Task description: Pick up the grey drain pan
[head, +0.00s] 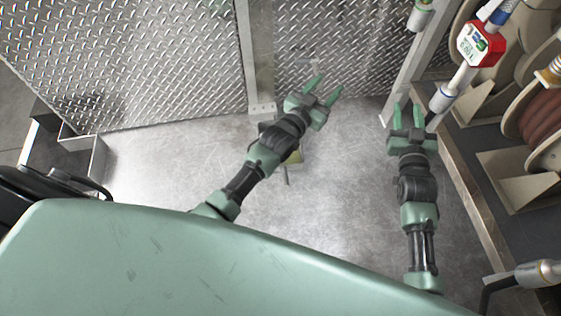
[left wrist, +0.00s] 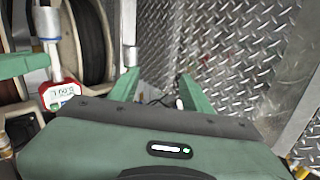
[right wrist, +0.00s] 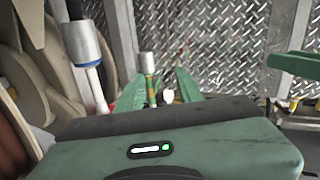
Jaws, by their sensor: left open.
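I cannot clearly make out a grey drain pan in any view. A grey, box-like metal shape (head: 97,158) stands at the left of the floor in the head view, partly hidden by my green body; I cannot tell whether it is the pan. My left gripper (head: 326,88) is open and empty, over the floor in front of the diamond-plate wall. My right gripper (head: 407,110) is open with nothing between its fingers, beside the reel bench. Both grippers are far to the right of the grey shape.
Hose reels (head: 543,120) and a nozzle with a red-framed meter (head: 481,45) crowd the right side, close to my right arm. The diamond-plate wall (head: 130,55) and a metal post (head: 256,60) stand behind. A small yellowish thing (head: 294,157) shows beside my left arm. Bare floor (head: 340,190) lies between my arms.

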